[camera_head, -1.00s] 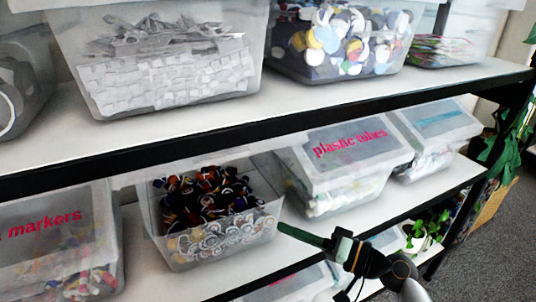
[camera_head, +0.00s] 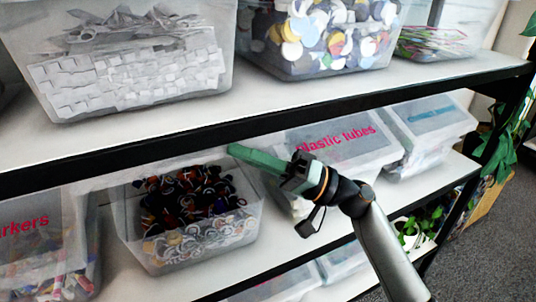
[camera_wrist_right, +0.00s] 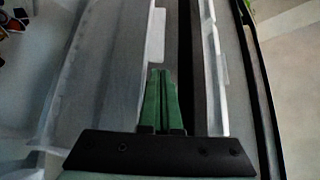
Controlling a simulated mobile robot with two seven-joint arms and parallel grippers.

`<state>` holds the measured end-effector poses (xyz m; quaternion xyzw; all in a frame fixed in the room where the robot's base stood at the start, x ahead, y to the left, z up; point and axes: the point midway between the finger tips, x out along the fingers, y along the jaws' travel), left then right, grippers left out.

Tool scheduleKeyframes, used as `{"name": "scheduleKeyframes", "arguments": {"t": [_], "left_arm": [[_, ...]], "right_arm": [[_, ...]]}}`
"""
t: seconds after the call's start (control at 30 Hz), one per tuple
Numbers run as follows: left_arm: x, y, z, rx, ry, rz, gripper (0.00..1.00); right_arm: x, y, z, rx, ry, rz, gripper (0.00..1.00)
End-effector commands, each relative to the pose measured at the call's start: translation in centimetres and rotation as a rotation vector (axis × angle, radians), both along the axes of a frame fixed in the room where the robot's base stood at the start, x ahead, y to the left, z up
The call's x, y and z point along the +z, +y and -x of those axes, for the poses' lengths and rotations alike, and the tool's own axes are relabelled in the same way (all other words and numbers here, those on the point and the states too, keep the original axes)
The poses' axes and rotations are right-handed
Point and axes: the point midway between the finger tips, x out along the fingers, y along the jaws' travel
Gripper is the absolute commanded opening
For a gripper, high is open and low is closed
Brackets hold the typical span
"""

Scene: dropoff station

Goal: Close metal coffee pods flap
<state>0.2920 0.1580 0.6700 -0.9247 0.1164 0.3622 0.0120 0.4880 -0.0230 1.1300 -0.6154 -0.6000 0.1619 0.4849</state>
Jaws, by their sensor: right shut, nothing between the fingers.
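The clear bin (camera_head: 187,264) of metal coffee pods stands on the lower shelf in the head view, with its top open and the pods (camera_head: 190,205) showing. A pale translucent strip that looks like its raised flap (camera_head: 140,172) shows at the back, just under the upper shelf edge. My right gripper (camera_head: 232,150) is shut and empty, its green fingers pointing left above the bin's back right corner. I cannot tell whether it touches the flap. The right wrist view shows the shut fingers (camera_wrist_right: 160,76) beside translucent plastic edges. My left gripper is not in view.
The black upper shelf edge (camera_head: 130,158) runs close above the fingers. The closed plastic tubes bin (camera_head: 335,145) stands to the right, partly behind my right arm. The markers bin (camera_head: 45,250) stands to the left.

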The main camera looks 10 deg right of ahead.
Motion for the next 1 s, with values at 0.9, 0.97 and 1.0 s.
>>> {"name": "scheduleKeyframes", "arguments": {"t": [0.9,0.97,1.0], "left_arm": [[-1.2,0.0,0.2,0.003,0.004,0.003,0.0],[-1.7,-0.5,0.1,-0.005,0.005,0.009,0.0],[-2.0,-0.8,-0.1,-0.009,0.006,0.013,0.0]], "right_arm": [[0.0,2.3,-0.4,0.0,-0.025,-0.008,0.0],[-0.4,2.2,-0.3,0.0,-0.037,-0.012,0.0],[-0.6,2.3,-0.2,-0.001,-0.046,-0.014,0.0]]}}
